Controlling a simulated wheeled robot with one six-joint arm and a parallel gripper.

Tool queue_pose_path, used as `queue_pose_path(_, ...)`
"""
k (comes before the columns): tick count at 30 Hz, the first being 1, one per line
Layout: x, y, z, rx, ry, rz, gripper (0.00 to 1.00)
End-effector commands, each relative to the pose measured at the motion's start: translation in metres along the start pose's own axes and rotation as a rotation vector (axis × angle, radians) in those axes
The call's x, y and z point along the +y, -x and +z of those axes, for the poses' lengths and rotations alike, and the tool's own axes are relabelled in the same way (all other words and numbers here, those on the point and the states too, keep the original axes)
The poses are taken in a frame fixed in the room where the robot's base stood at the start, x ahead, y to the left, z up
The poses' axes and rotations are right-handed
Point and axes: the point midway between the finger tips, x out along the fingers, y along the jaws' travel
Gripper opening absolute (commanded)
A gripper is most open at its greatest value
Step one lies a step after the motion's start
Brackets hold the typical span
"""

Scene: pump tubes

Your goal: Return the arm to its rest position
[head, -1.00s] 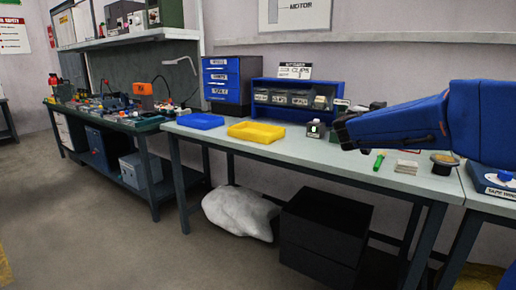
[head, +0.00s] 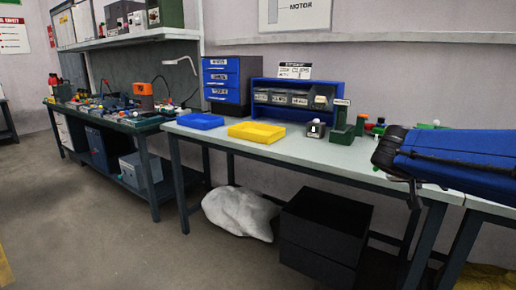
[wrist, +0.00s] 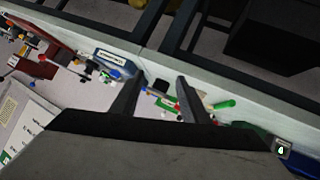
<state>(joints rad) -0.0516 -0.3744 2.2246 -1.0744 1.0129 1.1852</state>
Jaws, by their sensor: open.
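My blue arm (head: 455,155) reaches in from the right edge in the head view, over the right end of the grey workbench (head: 265,150). In the wrist view my gripper (wrist: 157,92) has its two dark fingers spread apart with nothing between them. Small items on the bench show beyond the fingertips, among them a green marker-like thing (wrist: 223,104). In the head view the fingers cannot be made out clearly, and the arm hides the right part of the bench top.
A yellow tray (head: 258,132) and a blue tray (head: 200,121) lie on the bench, left of my arm. A black box (head: 320,240) and a white sack (head: 240,212) are underneath.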

Motion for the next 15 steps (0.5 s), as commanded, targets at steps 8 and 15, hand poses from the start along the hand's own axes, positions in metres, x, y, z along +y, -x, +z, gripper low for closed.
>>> queue_pose_path(8,0.012,0.038,0.134,-0.269,0.203,-0.234,0.41)
queue_pose_path(15,-0.001,0.085,0.230,-0.385,0.355,-0.525,0.41)
